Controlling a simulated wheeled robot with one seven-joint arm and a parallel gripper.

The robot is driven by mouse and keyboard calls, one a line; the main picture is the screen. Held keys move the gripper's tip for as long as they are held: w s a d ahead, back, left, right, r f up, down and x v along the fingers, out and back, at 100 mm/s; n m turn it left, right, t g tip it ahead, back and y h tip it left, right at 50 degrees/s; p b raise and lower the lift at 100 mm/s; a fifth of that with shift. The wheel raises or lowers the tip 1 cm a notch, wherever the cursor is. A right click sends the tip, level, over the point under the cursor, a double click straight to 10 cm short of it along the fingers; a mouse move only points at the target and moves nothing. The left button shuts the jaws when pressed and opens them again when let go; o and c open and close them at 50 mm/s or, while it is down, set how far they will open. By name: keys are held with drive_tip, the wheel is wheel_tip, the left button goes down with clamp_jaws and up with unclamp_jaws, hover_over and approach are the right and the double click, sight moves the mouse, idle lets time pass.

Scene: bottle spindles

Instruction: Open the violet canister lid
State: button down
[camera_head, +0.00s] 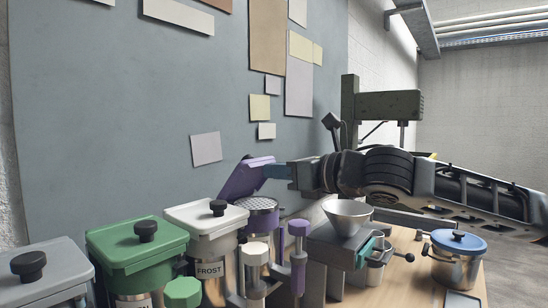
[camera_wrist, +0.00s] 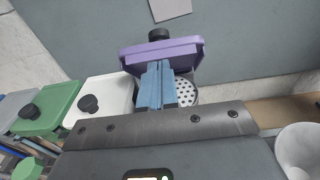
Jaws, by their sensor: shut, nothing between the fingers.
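The violet canister lid (camera_head: 246,176) is tilted up, its far edge raised toward the wall, above the canister's perforated round top (camera_head: 257,204). In the wrist view the lid (camera_wrist: 162,56) shows its flat side and a black knob (camera_wrist: 158,34) beyond it. My gripper (camera_head: 272,171) reaches in from the right, its blue fingers at the lid's right side. In the wrist view my gripper (camera_wrist: 159,68) has its fingers together, tips at the lid's near edge. Part of the perforated top (camera_wrist: 186,96) is hidden behind the fingers.
A white-lidded canister (camera_head: 206,217), a green-lidded one (camera_head: 137,245) and a grey-lidded one (camera_head: 42,268) stand to the left. Violet (camera_head: 298,228) and cream (camera_head: 256,252) knobs stand in front.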

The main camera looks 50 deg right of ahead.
drive_tip(key=shift+w+r, duration=0.35)
drive_tip(key=shift+w, duration=0.1)
drive_tip(key=shift+w+a+r+b, duration=0.1)
drive_tip(key=shift+w+r+b, duration=0.3)
drive_tip(key=shift+w+b, duration=0.05)
drive_tip(key=shift+w+r+b, duration=0.3)
drive_tip(key=shift+w+r, duration=0.75)
drive_tip(key=shift+r, duration=0.1)
